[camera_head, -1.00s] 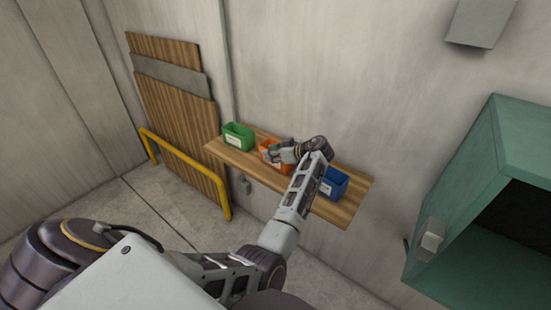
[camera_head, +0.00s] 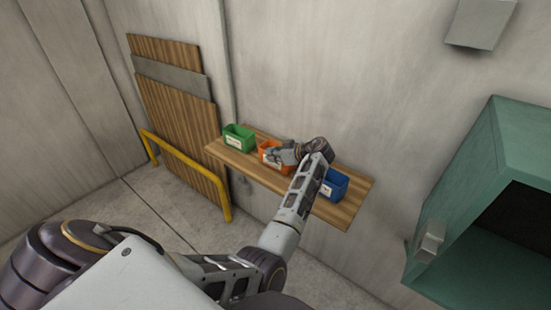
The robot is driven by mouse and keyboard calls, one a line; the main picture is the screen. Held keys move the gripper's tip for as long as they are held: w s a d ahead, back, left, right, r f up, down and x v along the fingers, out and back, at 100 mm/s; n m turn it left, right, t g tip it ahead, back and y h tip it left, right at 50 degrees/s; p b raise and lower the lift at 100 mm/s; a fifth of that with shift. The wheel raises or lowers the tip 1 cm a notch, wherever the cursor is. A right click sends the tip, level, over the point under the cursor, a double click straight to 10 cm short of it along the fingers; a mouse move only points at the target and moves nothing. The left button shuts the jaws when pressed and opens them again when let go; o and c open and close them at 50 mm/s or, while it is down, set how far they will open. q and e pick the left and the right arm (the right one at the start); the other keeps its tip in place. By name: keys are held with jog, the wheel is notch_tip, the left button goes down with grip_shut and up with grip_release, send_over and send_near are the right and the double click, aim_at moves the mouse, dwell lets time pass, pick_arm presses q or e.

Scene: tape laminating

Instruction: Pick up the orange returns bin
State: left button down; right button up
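The orange returns bin (camera_head: 265,147) stands in the middle of a wooden wall shelf (camera_head: 242,163). A pale label shows on its front, and my gripper and wrist hide its right part. My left gripper (camera_head: 273,157) is at the bin, over its right side and front in this view. The fingers are small and overlap the bin, so I cannot tell whether they are open or shut on it. The bin looks upright on the shelf. My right gripper is not in view.
A green bin (camera_head: 238,138) stands left of the orange one, and a blue bin (camera_head: 336,184) stands to the right, partly behind my forearm. A teal open cabinet (camera_head: 521,139) is at the right. A yellow rail (camera_head: 187,165) and wooden boards (camera_head: 177,105) are at the left.

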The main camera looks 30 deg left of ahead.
pick_arm(q)
jog(key=shift+r, duration=0.1)
jog(key=shift+r+b, duration=0.55)
jog(key=shift+r, duration=4.4)
